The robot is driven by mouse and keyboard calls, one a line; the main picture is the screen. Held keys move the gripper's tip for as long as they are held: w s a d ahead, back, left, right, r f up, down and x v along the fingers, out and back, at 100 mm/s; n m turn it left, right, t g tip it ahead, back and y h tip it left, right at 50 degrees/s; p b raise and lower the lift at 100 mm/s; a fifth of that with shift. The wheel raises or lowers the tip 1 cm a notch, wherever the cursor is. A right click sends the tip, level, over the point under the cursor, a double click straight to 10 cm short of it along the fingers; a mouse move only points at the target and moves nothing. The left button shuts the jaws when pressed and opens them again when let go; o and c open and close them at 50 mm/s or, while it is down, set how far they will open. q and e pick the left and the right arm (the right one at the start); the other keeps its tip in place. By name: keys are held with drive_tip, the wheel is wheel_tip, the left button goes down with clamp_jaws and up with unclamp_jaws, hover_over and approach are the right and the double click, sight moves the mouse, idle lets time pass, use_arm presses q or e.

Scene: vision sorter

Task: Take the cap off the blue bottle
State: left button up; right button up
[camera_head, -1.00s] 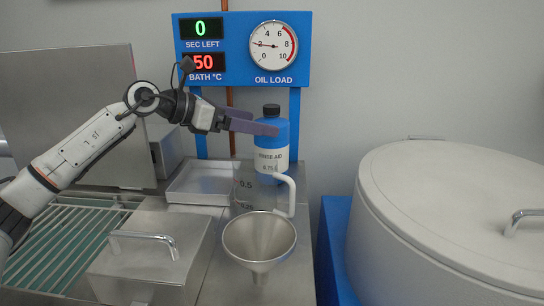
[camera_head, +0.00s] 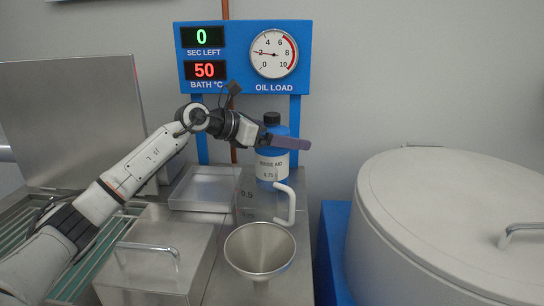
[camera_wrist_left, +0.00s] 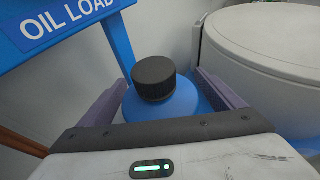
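The blue bottle (camera_head: 266,172) with a white "RINSE AID" label stands upright on the metal counter below the display panel. Its black cap (camera_head: 271,118) is on its neck, and the cap also shows in the left wrist view (camera_wrist_left: 154,78). My left gripper (camera_head: 287,143) is at the bottle's upper body, just below the cap. In the left wrist view its two purple fingers (camera_wrist_left: 163,98) stand apart, one on each side of the blue shoulder. I cannot tell whether they touch the bottle. My right gripper is not in view.
A clear jug with a white handle (camera_head: 286,203) and a metal funnel (camera_head: 260,249) stand in front of the bottle. A shallow metal tray (camera_head: 204,188) lies to its left. A large lidded drum (camera_head: 440,220) fills the right side. The blue display panel (camera_head: 242,52) is behind.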

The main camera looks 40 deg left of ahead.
use_arm(q)
drive_tip(key=c, duration=1.8)
drive_tip(key=shift+r, duration=0.2)
drive_tip(key=shift+r, duration=0.1)
